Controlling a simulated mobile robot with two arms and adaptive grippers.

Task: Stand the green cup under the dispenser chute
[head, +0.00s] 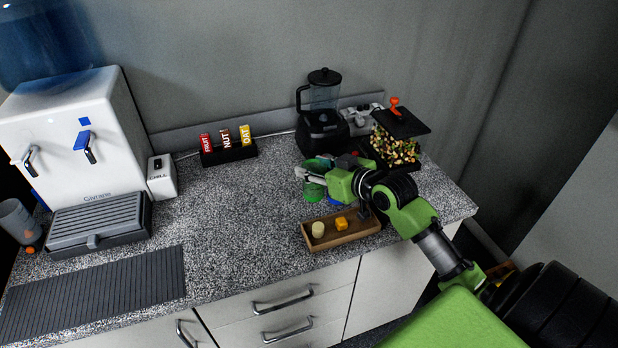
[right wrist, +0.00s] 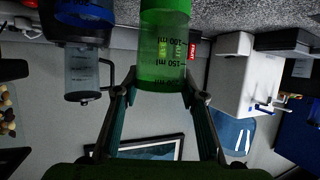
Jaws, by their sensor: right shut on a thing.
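The cup looks upright in the head view. In the right wrist view, the see-through green cup (right wrist: 164,50) with printed ml marks sits between the fingertips (right wrist: 160,88). I cannot tell whether its bottom touches the counter. The dispenser (head: 395,148) is a clear box of mixed nuts with a black lid and an orange knob, to the right beyond my arm. Its chute cannot be made out. My left gripper is not in view.
A blue cup (head: 335,199) is partly hidden behind my right gripper; it also shows in the wrist view (right wrist: 88,14). A blender (head: 321,115) stands behind. A wooden tray (head: 352,238) with two small pieces lies in front. A white water machine (head: 70,140) is left; the middle counter is clear.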

